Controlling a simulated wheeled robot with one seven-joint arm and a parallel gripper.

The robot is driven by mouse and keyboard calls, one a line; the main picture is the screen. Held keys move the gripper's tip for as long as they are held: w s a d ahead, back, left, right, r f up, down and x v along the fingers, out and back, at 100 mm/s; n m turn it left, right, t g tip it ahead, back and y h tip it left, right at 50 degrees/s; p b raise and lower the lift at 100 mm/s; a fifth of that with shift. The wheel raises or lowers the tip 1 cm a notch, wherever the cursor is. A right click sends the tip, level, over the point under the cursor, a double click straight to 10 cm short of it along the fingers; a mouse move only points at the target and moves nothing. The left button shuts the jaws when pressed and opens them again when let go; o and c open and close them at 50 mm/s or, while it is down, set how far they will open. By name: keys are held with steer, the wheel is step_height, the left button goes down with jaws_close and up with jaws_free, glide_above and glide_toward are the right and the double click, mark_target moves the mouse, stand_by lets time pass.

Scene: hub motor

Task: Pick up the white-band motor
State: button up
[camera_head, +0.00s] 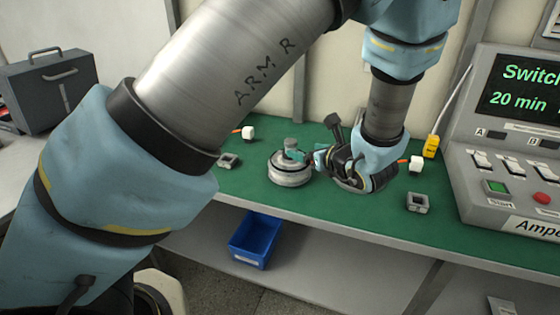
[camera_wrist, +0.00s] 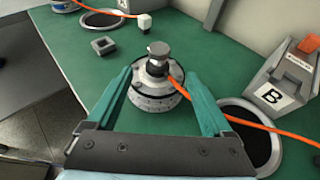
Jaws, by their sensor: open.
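A round, pale silver-white motor (camera_head: 290,170) with a dark ring and a shaft stub on top stands upright on the green bench mat. It also shows in the middle of the wrist view (camera_wrist: 155,98). I cannot clearly make out a separate white band on it. My gripper (camera_wrist: 158,78) is open, with its teal fingers on either side of the motor's upper part. I cannot tell whether they touch it. In the head view my gripper (camera_head: 306,155) reaches the motor from the right, and my wrist hides the bench behind it.
An orange cable (camera_wrist: 272,129) runs beside the motor over a black round recess (camera_wrist: 250,138). A grey box marked B (camera_wrist: 285,82) stands at right. Small grey square blocks (camera_head: 418,203) and white connectors (camera_head: 416,163) lie around. A blue bin (camera_head: 256,239) sits below the bench.

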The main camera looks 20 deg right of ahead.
mark_target(294, 146)
steer(key=p+x, duration=0.3)
steer(key=x, duration=0.6)
steer(key=shift+w+a+f, duration=0.1)
steer(key=shift+w+a, duration=0.05)
steer(key=shift+w, duration=0.25)
steer(key=shift+c, duration=0.2)
jaws_close()
stand_by(0.5)
